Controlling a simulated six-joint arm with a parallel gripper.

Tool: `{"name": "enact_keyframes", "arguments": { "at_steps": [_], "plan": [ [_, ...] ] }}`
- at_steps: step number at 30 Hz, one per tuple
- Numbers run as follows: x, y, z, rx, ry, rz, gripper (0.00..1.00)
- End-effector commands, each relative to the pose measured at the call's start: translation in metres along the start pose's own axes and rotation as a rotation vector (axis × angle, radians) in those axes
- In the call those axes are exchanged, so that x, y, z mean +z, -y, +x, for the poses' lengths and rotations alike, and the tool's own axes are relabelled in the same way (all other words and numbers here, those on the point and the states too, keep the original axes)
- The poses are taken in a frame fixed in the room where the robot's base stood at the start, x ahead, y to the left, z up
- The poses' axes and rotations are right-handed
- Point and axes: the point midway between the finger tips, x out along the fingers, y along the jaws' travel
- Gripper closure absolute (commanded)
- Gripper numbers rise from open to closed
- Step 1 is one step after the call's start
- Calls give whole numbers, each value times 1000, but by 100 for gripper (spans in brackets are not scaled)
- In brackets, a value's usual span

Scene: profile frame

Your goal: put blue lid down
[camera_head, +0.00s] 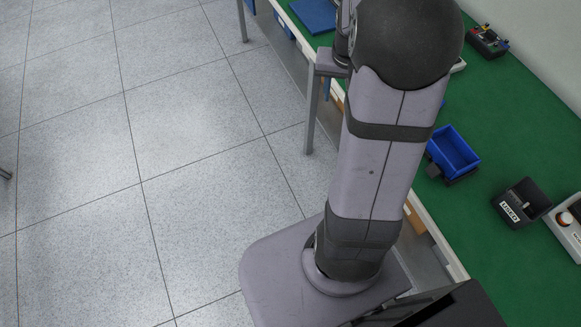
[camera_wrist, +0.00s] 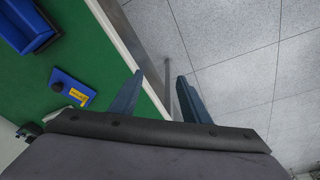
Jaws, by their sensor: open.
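A flat blue piece (camera_head: 313,14), which looks like the blue lid, lies on the green table at the top edge of the head view and is cut off there. In the wrist view a blue piece with a yellow label (camera_wrist: 72,90) lies on the table, left of my gripper (camera_wrist: 158,95); I cannot tell whether it is the same piece. My gripper is open, with nothing between its two fingers. It points over the table's front edge and the floor. In the head view my arm hides most of the gripper.
A small dark device (camera_head: 488,40) is at the back. The floor left of the table is clear.

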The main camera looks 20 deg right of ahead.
Motion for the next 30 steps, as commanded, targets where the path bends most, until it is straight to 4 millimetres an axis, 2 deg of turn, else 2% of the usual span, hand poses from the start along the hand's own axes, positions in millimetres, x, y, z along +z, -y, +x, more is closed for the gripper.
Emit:
{"name": "enact_keyframes", "arguments": {
  "at_steps": [1, 4, 6, 9, 12, 15, 18, 26, 30],
  "plan": [
    [33, 31, -5, -19, 27, -99, 57],
    [93, 68, -10, -43, 77, -258, 57],
    [132, 83, -12, -56, 108, -356, 57],
    [176, 93, -14, -68, 143, -465, 57],
    [206, 95, -14, -73, 168, -540, 57],
    [222, 95, -14, -75, 182, -580, 57],
    [228, 95, -14, -76, 187, -593, 57],
    [228, 95, -14, -76, 188, -592, 57],
    [225, 94, -25, -76, 188, -590, 57]
  ]
}}
